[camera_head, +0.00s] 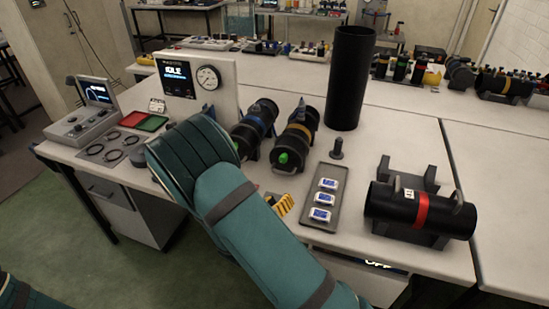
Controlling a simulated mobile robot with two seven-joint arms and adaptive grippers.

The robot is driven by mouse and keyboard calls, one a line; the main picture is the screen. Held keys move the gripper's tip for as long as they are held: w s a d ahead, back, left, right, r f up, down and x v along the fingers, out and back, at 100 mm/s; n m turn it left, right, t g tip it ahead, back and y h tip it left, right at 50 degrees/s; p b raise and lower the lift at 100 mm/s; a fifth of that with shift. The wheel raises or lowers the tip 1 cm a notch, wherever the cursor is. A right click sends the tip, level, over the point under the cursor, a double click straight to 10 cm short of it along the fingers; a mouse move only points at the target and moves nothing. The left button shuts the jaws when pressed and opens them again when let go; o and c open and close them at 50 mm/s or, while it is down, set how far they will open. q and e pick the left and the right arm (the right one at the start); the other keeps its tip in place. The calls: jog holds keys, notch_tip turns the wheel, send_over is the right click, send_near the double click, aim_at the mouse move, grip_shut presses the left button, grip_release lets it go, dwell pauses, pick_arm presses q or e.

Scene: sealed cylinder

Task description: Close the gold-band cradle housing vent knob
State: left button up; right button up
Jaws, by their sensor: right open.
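The gold-band housing (296,134), a black cylinder with a gold band and a handle on top, lies in its dark cradle near the middle of the bench. A green knob (283,158) is on its near end face; whether it is open or closed I cannot tell. My right arm crosses the foreground from the lower right. My right gripper (190,150) is left of the gold-band housing, in front of the blue-band one. It is open, though its fingertips are mostly hidden behind teal covering. My left gripper is out of view.
A blue-band housing (254,126) lies just left, partly covered by my arm. A tall black tube (351,78) stands behind. A tray (321,202) with white devices and a red-band cylinder (421,209) are to the right. A gauge panel (201,82) stands at the left.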

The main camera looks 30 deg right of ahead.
aim_at(282, 160)
jog(key=w+d+n+t, duration=0.1)
jog(key=w+d, duration=0.2)
jog(key=w, duration=0.1)
jog(key=w+d+r+n+t+b, duration=0.1)
jog(key=w+d, duration=0.1)
jog(key=w, duration=0.2)
jog(key=w+d+r+n+t+b, duration=0.1)
jog(key=w+d, duration=0.2)
jog(key=w, duration=0.2)
jog(key=shift+d+r+t+y, duration=0.2)
jog(key=shift+d+t+y, duration=0.15)
jog(key=shift+t+y, duration=0.05)
grip_shut()
